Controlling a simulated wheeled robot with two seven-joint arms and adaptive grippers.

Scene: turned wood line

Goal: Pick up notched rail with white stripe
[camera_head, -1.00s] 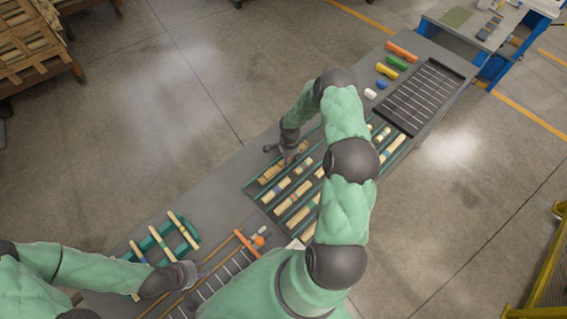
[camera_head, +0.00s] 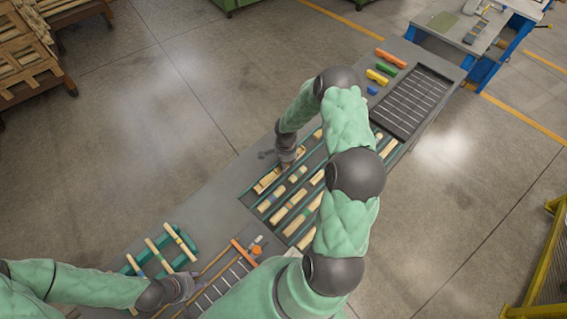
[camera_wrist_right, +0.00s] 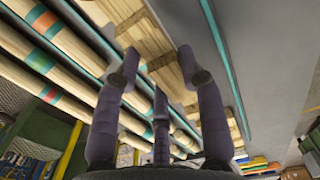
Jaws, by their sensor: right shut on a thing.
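My right gripper (camera_wrist_right: 156,72) has its fingers around a pale wooden notched rail (camera_wrist_right: 150,38) in the right wrist view. In the head view the same gripper (camera_head: 284,162) is at the rail (camera_head: 266,182), in the far row of the green-edged rack. The rail seems to lie along its slot; I cannot tell whether it is lifted. Its white stripe is not clear in either view. My left gripper (camera_head: 186,287) is low at the left, over the near end of the bench; its fingers are too small to read.
Several wooden pieces with coloured bands (camera_head: 290,205) lie in neighbouring rows of the rack. A green stand (camera_head: 182,262) holds banded sticks at the left. A dark slatted tray (camera_head: 412,100) and coloured blocks (camera_head: 390,59) are at the far end. My right arm hides part of the rack.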

